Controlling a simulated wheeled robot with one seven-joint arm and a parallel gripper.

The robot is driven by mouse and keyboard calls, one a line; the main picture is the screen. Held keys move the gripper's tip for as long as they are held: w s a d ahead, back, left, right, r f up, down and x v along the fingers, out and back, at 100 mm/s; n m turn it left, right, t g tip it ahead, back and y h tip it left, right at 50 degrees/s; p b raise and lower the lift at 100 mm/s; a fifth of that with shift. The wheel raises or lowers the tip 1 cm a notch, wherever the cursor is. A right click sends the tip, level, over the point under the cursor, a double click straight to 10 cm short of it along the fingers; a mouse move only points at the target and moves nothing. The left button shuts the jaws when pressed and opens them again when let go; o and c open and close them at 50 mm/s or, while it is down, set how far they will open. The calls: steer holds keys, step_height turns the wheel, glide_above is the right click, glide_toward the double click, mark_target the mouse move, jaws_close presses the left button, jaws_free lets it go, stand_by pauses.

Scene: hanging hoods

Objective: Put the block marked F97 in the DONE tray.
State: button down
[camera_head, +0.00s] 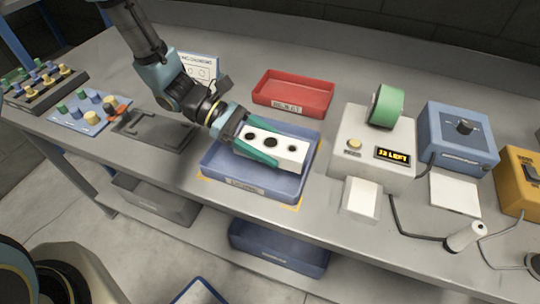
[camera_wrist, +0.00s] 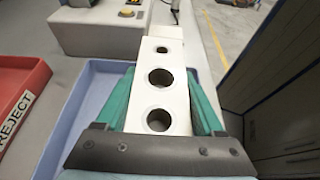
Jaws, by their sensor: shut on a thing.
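A white block (camera_head: 288,151) with three dark holes in its top is between the green fingers of my gripper (camera_head: 258,149). My gripper is shut on it, and the block is over the blue tray (camera_head: 213,168) on the bench. I cannot tell whether the block touches the tray floor. The block also shows in the wrist view (camera_wrist: 160,110), with the fingers of my gripper (camera_wrist: 162,100) on both its sides. No F97 mark can be read on the block. The blue tray has a front label too small to read; its rim shows in the wrist view (camera_wrist: 62,118).
A red tray (camera_head: 293,92), labelled REJECT in the wrist view (camera_wrist: 18,85), stands behind the blue tray. A grey label printer (camera_head: 372,140) with a green roll and a blue box (camera_head: 458,138) stand to the right. Colored knobs (camera_head: 93,108) are at the left.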

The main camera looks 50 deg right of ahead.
mark_target(270, 170)
steer(key=shift+f+p, duration=0.7)
steer(key=shift+f, duration=2.1)
jaws_free()
